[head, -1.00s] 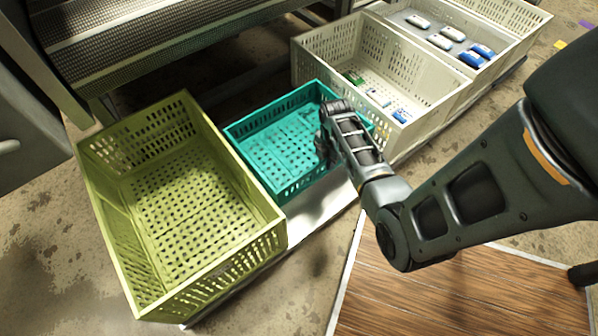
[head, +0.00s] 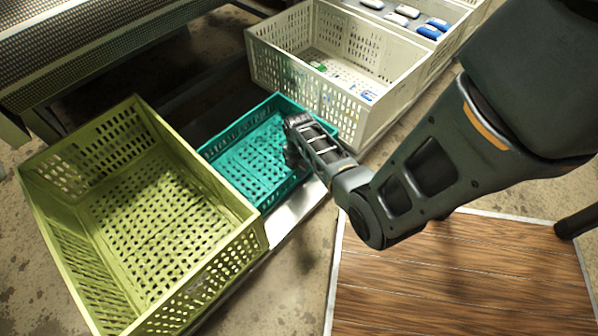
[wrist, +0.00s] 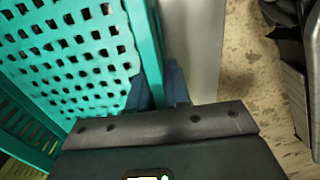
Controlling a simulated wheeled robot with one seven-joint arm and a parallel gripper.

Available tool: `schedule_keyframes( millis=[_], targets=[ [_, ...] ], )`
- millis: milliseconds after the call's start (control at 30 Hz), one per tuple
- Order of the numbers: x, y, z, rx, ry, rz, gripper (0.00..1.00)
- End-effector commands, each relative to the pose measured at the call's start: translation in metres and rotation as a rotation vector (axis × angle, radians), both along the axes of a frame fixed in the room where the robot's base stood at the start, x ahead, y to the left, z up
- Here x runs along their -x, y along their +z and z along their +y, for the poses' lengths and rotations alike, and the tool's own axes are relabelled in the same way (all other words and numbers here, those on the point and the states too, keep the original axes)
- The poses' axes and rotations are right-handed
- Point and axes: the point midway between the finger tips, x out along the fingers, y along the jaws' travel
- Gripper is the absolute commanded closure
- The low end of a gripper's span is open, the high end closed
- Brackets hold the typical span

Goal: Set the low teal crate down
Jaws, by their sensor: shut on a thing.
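The low teal crate (head: 250,160) is empty and sits between the green crate and the white crates, over a pale strip (head: 300,204). I cannot tell whether its bottom touches the strip. My gripper (head: 293,143) is at the crate's right-hand wall in the head view, with its fingertips partly hidden. In the wrist view my gripper (wrist: 160,88) is shut on the teal crate's wall (wrist: 147,45), one finger on each side. The crate's perforated floor (wrist: 65,50) shows to the left.
A taller olive-green crate (head: 60,238) stands close on the left, empty. A white crate (head: 385,97) with a few small packs stands close behind right, and another holds several white and blue packs. A mesh conveyor (head: 90,45) runs behind. A wood-topped surface (head: 450,280) lies in front.

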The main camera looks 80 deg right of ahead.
Motion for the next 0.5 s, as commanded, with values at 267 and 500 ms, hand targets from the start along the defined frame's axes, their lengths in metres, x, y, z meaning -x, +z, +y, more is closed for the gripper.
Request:
schedule_keyframes(
  millis=[267,500],
  targets=[
    [-0.0013,-0.0005,-0.0023,0.005,-0.001,-0.004,1.00],
    [-0.0003,-0.0038,-0.0009,0.002,-0.001,-0.001,0.71]
  ],
)
